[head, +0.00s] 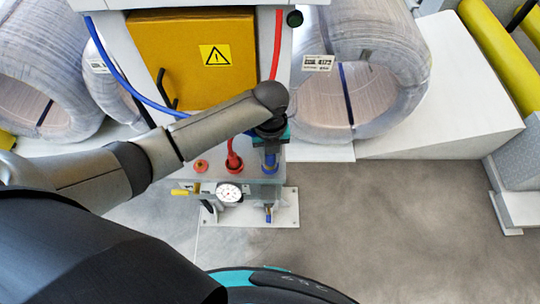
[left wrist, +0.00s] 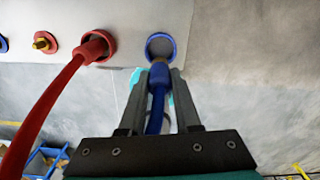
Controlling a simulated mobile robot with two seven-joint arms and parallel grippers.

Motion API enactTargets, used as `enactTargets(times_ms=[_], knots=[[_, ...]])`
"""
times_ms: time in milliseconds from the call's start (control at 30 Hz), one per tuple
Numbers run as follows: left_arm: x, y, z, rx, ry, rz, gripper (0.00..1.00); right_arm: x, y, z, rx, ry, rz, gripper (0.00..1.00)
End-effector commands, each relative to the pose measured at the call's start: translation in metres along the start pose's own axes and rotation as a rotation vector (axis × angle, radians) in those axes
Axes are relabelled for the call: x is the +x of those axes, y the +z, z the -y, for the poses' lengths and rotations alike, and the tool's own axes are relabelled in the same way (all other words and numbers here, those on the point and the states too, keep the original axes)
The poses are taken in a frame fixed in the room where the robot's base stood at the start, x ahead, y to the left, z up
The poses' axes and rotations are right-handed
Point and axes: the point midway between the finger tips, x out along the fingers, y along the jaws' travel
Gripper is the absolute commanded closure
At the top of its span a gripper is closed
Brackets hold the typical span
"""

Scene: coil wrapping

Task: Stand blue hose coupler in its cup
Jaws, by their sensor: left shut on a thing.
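The blue hose coupler (left wrist: 158,78) is held between the two fingers of my left gripper (left wrist: 160,88), which is shut on it. The coupler's metal tip overlaps the near edge of the blue-rimmed cup (left wrist: 149,44) in the left wrist view; I cannot tell whether it is inside the cup. In the head view my left gripper (head: 271,150) is above the blue cup (head: 270,170) at the right end of the grey panel, and mostly hides the coupler. My right gripper is not in view.
A red hose coupler (left wrist: 95,48) stands in a red cup left of the blue one. A small red fitting (head: 201,166), a pressure gauge (head: 229,193) and a yellow handle (head: 180,192) are nearby. Wrapped coils (head: 375,75) stand behind. The floor at right is clear.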

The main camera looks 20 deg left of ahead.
Motion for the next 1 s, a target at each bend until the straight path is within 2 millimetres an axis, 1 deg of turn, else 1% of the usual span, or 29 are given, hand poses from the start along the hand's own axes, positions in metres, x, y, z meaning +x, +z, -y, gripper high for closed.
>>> enactTargets(times_ms=[167, 233, 300, 400, 500, 767, 900, 933, 1000], knots=[[0.0, 0.011, 0.002, -0.001, -0.002, 0.001, 1.0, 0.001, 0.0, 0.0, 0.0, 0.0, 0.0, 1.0], [-0.001, 0.018, 0.003, -0.002, -0.003, 0.001, 1.0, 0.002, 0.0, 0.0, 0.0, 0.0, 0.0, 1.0], [0.014, 0.015, 0.003, -0.001, 0.0, -0.005, 1.0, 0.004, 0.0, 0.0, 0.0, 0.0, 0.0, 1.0], [0.028, 0.015, 0.003, -0.001, 0.0, -0.003, 1.0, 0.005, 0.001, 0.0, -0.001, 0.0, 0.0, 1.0], [0.034, 0.016, 0.002, 0.0, 0.0, -0.001, 1.0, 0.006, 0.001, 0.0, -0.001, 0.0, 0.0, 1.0], [0.035, 0.016, 0.003, 0.001, -0.001, 0.0, 1.0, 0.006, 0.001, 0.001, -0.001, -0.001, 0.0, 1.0], [0.039, 0.016, 0.002, 0.0, -0.001, 0.0, 1.0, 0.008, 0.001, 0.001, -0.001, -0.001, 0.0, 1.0], [0.038, 0.016, 0.002, 0.0, -0.001, 0.0, 0.66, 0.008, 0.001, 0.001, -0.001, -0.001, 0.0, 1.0], [0.038, 0.016, 0.002, 0.0, -0.001, 0.0, 0.58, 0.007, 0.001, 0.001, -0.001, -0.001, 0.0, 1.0]])
